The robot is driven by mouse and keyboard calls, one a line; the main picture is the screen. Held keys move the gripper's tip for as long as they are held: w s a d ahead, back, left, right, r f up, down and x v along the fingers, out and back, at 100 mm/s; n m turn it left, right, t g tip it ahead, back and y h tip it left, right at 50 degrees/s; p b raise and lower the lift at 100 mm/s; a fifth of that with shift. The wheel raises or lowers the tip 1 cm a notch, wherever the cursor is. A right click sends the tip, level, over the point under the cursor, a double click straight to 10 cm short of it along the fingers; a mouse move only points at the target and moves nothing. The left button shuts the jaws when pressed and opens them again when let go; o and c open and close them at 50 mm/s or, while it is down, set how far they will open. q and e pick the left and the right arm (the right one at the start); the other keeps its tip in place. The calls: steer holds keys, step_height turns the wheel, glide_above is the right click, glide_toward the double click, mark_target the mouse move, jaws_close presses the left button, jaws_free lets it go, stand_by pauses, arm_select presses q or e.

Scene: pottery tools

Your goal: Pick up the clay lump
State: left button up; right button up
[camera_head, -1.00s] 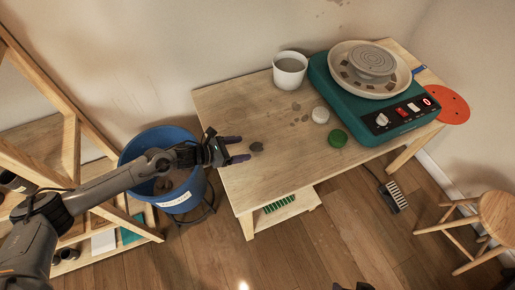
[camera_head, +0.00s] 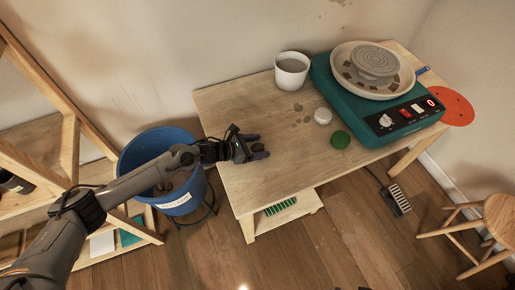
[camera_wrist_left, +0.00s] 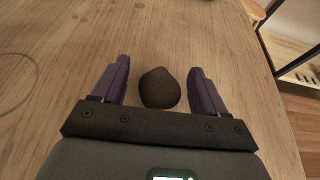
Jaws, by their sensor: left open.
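The clay lump is a small dark rounded lump; in the left wrist view the clay lump (camera_wrist_left: 159,88) sits on the wooden table between my two open fingers, with a gap on each side. In the head view the clay lump (camera_head: 257,148) is partly hidden at the fingers. My left gripper (camera_head: 258,147) is open, low over the left part of the table, its fingers on either side of the lump. It also shows in the left wrist view (camera_wrist_left: 159,85). My right gripper is not in view.
On the wooden table (camera_head: 235,110) stand a white cup (camera_head: 291,70), a white round piece (camera_head: 322,116), a green round piece (camera_head: 340,139) and a teal pottery wheel (camera_head: 350,105). A blue bucket (camera_head: 182,200) is under my left arm.

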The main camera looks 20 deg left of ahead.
mark_target(257, 146)
arm_select(q)
steer(key=c, duration=1.1)
steer(key=shift+r, duration=0.75)
step_height(257, 146, up, 3)
steer(key=shift+f+p, duration=0.15)
steer(key=shift+p, duration=0.5)
steer(key=s+d+r+p, duration=0.2)
steer(key=s+d+r, duration=0.3)
steer(key=d, duration=0.5)
steer(key=shift+s+d+r, duration=0.2)
steer(key=shift+d+r, duration=0.05)
steer(key=shift+r, duration=0.7)
